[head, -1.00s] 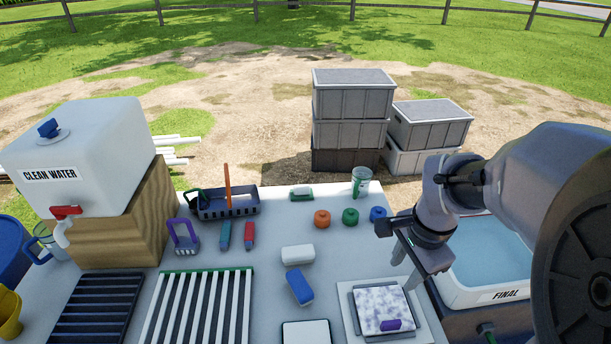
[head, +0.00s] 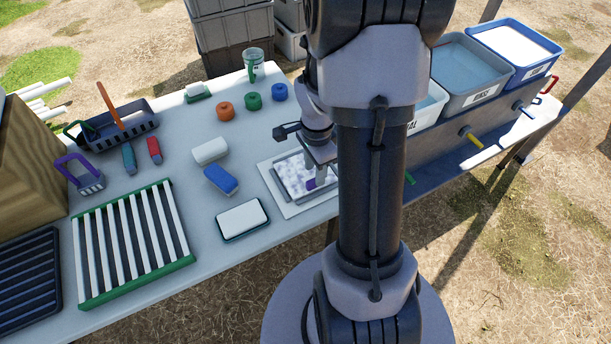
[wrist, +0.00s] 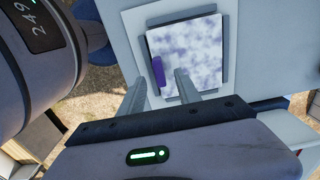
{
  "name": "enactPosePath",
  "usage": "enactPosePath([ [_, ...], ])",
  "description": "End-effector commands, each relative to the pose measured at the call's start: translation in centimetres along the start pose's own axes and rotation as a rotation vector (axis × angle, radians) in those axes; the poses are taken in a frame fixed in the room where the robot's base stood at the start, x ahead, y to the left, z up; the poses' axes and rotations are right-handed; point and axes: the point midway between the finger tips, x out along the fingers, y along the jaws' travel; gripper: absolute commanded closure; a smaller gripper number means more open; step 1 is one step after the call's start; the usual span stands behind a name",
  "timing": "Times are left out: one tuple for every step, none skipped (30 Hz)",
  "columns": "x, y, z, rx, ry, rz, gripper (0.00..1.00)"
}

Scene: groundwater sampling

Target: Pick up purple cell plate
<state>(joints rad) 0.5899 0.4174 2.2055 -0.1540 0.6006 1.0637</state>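The purple cell plate (head: 290,172) is a square, white-and-purple mottled plate with a purple tab (head: 311,184) near one edge. It lies flat in a grey frame on a white board (head: 272,185) on the table. In the wrist view the plate (wrist: 200,50) and its tab (wrist: 158,71) show beyond my fingers. My gripper (wrist: 162,78) is open and empty, with the tab between its two fingers in the picture. I cannot tell how far the fingertips are above it. In the head view my gripper (head: 322,174) is over the plate's right side, and my arm hides part of that side.
A white tray (head: 242,219), a blue-and-white block (head: 221,181) and a white block (head: 210,151) lie left of the plate. Orange (head: 225,111), green (head: 253,101) and blue (head: 280,92) caps stand behind. Water basins (head: 471,75) are at the right.

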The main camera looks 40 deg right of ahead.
Motion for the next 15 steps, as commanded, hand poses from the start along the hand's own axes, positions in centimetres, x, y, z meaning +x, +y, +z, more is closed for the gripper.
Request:
enactPosePath([
  [1.5,0.1,-0.1,0.001,-0.001,0.001,0.60],
  [2.2,0.2,-0.1,0.001,-0.001,0.002,0.60],
  [3.1,0.2,-0.1,0.001,-0.002,0.003,0.60],
  [3.6,0.2,-0.1,0.001,-0.001,0.003,0.60],
  [4.1,0.2,-0.1,0.001,-0.001,0.003,0.60],
  [4.3,0.2,-0.1,0.001,-0.001,0.002,0.60],
  [4.4,0.2,-0.1,0.001,-0.001,0.002,0.60],
  [4.3,0.1,-0.1,0.001,-0.001,0.001,0.60],
  [4.1,0.1,-0.1,0.000,0.000,0.000,0.60],
  [4.1,0.1,-0.1,0.000,0.000,0.000,0.60],
  [4.1,0.1,-0.1,0.000,0.000,0.000,0.60],
  [4.0,0.1,-0.1,0.000,0.000,0.000,0.64],
  [4.0,0.1,-0.1,0.000,0.000,0.000,0.70],
  [4.0,0.1,-0.1,0.000,0.000,0.000,0.76],
  [4.0,0.1,-0.1,0.000,0.000,0.000,0.84],
])
